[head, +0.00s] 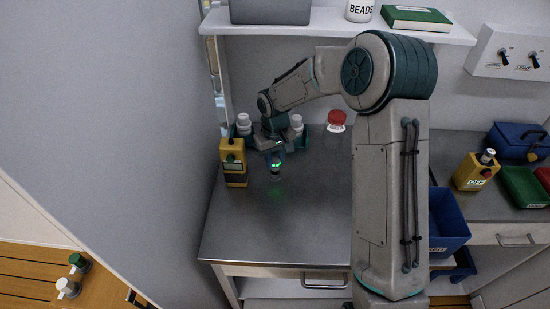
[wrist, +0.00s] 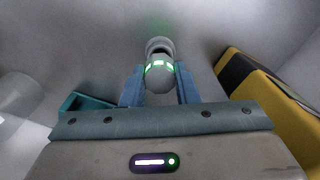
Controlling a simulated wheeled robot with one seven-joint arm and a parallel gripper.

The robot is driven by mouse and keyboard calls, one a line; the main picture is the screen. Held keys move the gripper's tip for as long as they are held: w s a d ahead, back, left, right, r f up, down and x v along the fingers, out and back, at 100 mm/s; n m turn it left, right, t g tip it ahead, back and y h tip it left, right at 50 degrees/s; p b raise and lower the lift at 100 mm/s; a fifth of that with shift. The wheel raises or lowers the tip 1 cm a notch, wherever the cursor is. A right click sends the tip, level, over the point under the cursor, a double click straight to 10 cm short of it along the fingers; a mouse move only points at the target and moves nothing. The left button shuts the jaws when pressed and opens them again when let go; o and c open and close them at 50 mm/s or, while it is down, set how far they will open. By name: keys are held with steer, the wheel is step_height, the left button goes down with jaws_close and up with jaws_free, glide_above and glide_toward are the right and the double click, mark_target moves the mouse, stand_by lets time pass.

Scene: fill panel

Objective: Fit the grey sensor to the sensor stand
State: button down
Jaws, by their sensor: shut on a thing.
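The grey sensor (head: 275,167) is a small rounded cylinder with a glowing green band, low over the left part of the steel bench. In the wrist view the sensor (wrist: 159,78) sits between the two blue fingers of my gripper (wrist: 160,92), which is shut on it. My gripper (head: 274,154) points down in the head view. A grey ring shows just beyond the sensor in the wrist view; I cannot tell whether it is the sensor's lower end or the sensor stand. I cannot make out the stand for certain in either view.
A yellow and black device (head: 235,168) stands close left of the sensor; it also shows in the wrist view (wrist: 280,115). White-capped bottles (head: 243,122) and a red-lidded jar (head: 337,120) stand behind. The bench front (head: 285,225) is clear.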

mark_target(275, 160)
steer(key=shift+f+b, duration=0.7)
steer(key=shift+f, duration=0.35)
steer(key=c, duration=1)
jaws_free()
steer(key=shift+c, duration=0.2)
step_height(275, 160, up, 14)
steer(key=b, duration=0.1)
